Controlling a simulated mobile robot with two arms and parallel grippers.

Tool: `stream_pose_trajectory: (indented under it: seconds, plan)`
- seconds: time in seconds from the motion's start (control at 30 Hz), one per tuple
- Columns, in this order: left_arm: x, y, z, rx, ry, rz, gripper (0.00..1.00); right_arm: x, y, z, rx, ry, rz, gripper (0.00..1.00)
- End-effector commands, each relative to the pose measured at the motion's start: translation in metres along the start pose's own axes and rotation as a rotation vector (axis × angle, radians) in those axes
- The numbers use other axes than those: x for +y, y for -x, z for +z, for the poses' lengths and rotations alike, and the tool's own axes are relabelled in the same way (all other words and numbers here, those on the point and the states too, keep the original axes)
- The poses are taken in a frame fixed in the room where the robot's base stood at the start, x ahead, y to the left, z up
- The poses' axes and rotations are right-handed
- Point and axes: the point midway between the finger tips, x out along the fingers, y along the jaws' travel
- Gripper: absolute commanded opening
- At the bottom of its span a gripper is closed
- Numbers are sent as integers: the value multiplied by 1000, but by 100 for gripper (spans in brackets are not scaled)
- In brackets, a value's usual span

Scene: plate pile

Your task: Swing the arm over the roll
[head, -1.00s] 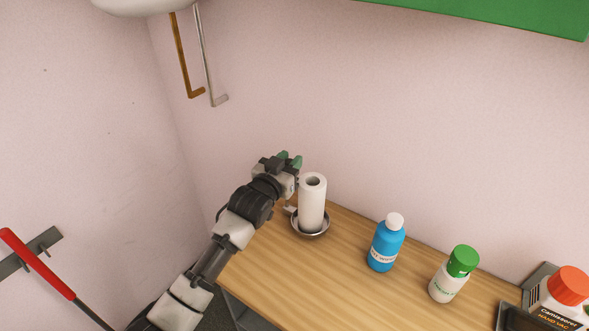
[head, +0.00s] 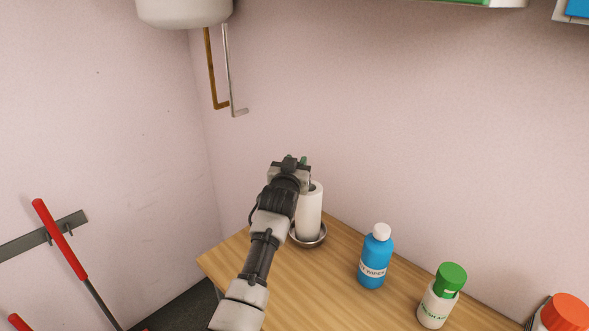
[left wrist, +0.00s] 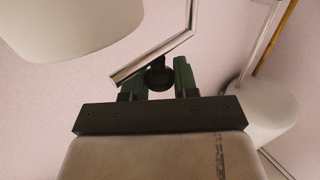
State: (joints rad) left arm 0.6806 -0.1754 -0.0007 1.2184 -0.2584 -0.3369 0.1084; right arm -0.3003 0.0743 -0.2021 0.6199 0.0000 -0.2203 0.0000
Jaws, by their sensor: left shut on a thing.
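A white paper roll (head: 312,215) stands upright in a round metal holder dish (head: 322,238) on the wooden table. My left gripper (head: 297,160) is at the roll's upper left and hides part of its top. In the left wrist view, the gripper (left wrist: 158,80) is shut, with a dark round knob between its green fingers. The holder's bent metal arm (left wrist: 160,58) runs right at the fingertips. The roll (left wrist: 70,25) fills the upper left there, apart from the fingers. The holder's arm is mostly hidden in the head view. My right gripper is not in view.
A blue bottle (head: 375,258), a green-capped bottle (head: 438,300) and an orange-capped container (head: 565,312) stand to the right on the table (head: 335,280). A white tank (head: 185,8) with two pipes hangs above. Red-handled tools (head: 60,240) hang on the left wall.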

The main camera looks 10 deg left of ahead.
Motion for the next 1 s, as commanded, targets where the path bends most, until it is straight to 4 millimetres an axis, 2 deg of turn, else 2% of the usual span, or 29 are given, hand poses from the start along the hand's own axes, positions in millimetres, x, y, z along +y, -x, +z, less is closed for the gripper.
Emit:
stream_pose_trajectory:
  seconds: [0.23,0.27,0.4,0.77,1.0]
  plan:
    - [2,0,-4,9,2,3,0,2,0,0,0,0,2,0]
    - [2,0,-4,9,2,3,32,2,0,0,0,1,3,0]
    - [1,0,-4,7,2,2,51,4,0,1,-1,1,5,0]
    - [0,4,-1,3,0,0,51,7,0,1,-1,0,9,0]
    - [0,33,1,4,1,1,51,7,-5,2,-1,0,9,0]
